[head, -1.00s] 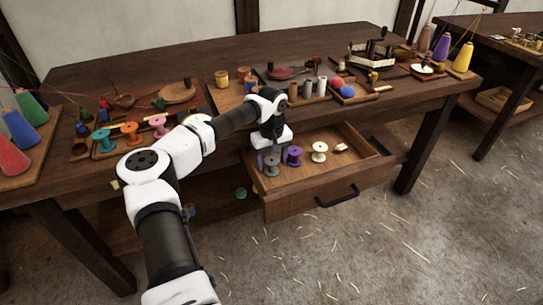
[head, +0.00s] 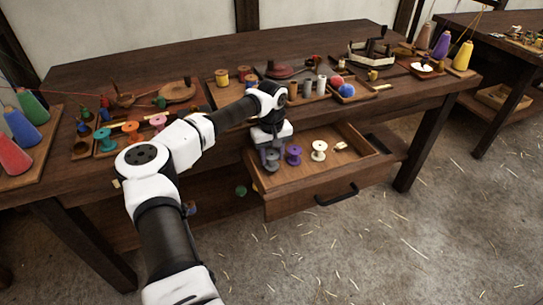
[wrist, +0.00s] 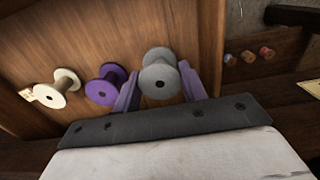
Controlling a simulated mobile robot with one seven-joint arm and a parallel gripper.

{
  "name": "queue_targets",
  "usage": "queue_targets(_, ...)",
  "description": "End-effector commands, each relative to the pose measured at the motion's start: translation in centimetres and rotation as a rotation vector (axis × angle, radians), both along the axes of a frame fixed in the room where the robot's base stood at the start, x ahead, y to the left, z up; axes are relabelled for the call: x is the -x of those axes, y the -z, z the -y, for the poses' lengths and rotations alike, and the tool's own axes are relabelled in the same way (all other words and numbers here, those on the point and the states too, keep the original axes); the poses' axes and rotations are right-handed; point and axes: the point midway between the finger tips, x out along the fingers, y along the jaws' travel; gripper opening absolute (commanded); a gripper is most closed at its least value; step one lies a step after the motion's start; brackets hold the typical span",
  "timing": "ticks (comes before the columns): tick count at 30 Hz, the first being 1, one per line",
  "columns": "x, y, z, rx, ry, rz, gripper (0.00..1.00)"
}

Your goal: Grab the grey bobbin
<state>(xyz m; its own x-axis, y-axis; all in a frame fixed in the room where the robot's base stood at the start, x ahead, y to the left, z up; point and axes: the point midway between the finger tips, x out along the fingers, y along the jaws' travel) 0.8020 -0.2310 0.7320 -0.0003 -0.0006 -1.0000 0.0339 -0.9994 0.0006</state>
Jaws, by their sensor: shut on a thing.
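The grey bobbin (wrist: 160,75) sits between the two purple fingers of my gripper (wrist: 162,90) in the wrist view, and the gripper is shut on it. In the head view the grey bobbin (head: 271,160) shows just below my gripper (head: 270,150), at the left end of the open drawer (head: 312,202). I cannot tell whether it still touches the drawer floor.
A purple bobbin (wrist: 106,86) stands close beside the grey one, and a cream bobbin (wrist: 59,88) stands farther along. A small pale tag (head: 340,146) lies beyond them in the drawer. The tabletop above (head: 330,110) holds many spools and trays.

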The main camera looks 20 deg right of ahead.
Motion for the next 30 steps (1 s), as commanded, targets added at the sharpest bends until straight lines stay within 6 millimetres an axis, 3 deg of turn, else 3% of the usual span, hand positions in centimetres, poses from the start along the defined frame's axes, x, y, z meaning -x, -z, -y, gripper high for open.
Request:
queue_targets(16,0.0,-5.9,0.0,-0.001,0.0,0.001,0.29)
queue_targets(30,-0.1,-6.5,-0.3,-0.001,-0.002,0.001,0.29)
